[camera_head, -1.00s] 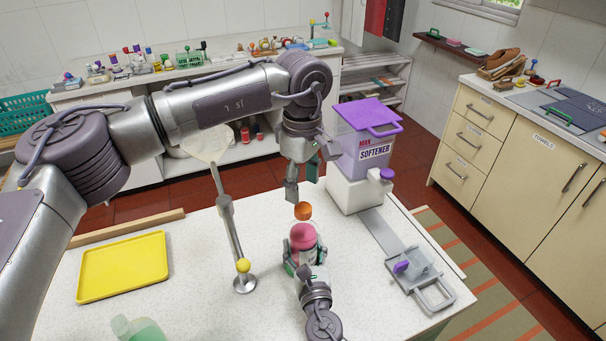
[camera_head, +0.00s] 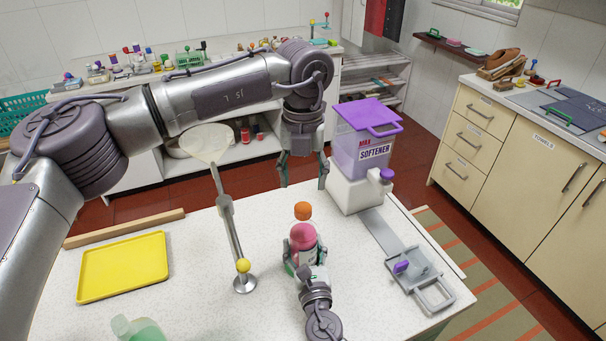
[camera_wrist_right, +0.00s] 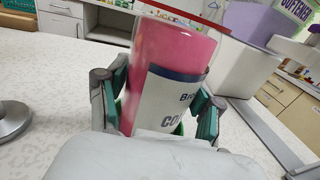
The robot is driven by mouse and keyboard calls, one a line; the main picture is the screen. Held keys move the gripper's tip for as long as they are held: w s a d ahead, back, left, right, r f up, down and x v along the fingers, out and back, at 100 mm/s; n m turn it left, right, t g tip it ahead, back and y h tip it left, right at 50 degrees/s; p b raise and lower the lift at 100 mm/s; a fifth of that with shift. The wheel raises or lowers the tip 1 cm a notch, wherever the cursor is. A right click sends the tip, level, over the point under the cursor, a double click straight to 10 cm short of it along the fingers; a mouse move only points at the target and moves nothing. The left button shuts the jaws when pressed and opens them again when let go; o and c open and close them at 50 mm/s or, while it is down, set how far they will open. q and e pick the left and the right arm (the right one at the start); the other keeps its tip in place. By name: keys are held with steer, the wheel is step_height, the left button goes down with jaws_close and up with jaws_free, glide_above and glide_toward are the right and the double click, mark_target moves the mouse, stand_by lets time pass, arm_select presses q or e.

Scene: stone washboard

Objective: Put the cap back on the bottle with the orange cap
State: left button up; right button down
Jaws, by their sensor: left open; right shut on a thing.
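The cap is out of the right wrist view. My right gripper (camera_wrist_right: 158,108) is shut on the bottle, one finger on each side. My left gripper (camera_head: 303,182) is open and empty, pointing down above and beyond the cap, clear of it.
A softener dispenser (camera_head: 360,155) with a purple lid stands right of the bottle. A metal stand with a yellow knob (camera_head: 243,266) is to the left, and a yellow tray (camera_head: 122,266) farther left. A grey clamp-like tool (camera_head: 420,277) lies at the right.

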mark_target(303, 207)
arm_select(q)
steer(key=shift+n, duration=0.6)
steer(key=shift+f, duration=3.95)
